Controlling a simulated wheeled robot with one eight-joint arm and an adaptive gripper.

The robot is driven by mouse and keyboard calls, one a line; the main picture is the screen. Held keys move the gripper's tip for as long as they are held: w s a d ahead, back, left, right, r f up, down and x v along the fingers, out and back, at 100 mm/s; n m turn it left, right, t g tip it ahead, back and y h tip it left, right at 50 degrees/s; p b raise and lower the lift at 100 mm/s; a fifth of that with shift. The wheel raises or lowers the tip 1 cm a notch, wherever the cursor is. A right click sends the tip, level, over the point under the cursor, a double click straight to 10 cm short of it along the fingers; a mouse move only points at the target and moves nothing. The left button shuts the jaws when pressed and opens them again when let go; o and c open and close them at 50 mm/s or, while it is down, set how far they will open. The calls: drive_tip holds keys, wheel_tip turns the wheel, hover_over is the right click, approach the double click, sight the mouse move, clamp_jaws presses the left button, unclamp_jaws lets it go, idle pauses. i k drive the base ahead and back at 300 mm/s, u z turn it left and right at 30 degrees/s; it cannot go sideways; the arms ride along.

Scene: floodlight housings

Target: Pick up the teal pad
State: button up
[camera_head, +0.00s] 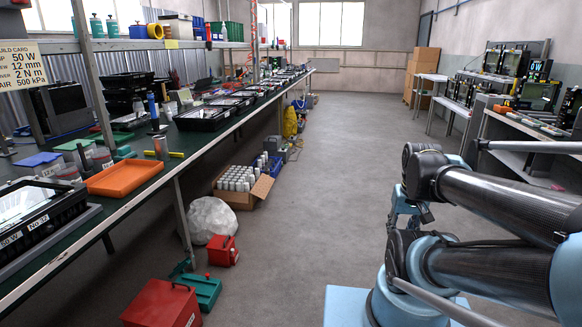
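I cannot single out the teal pad for sure. A flat green-teal piece (76,144) lies on the long bench at left, behind the orange tray and beside a flat blue piece (38,159). Another green piece (124,153) lies just right of it. Both are small and partly hidden by grey cylinders. My arm is folded at the right, over the floor and well away from the bench. What looks like my gripper (408,208) hangs between the arm's joints; its fingers are too unclear to tell open from shut.
An orange tray (123,177) and a black floodlight housing (43,220) sit at the bench's near end. A red box (162,303), a green case (203,290), a white sack (211,219) and a carton of cans (241,184) stand along the bench foot. The middle aisle is clear.

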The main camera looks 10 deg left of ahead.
sight(125, 152)
drive_tip(key=u, duration=0.05)
drive_tip(key=i, duration=1.05)
drive_tip(key=u, duration=0.45)
drive_tip(key=i, duration=1.05)
drive_tip(key=u, duration=1.3)
drive_tip(key=i, duration=0.95)
drive_tip(key=u, duration=0.6)
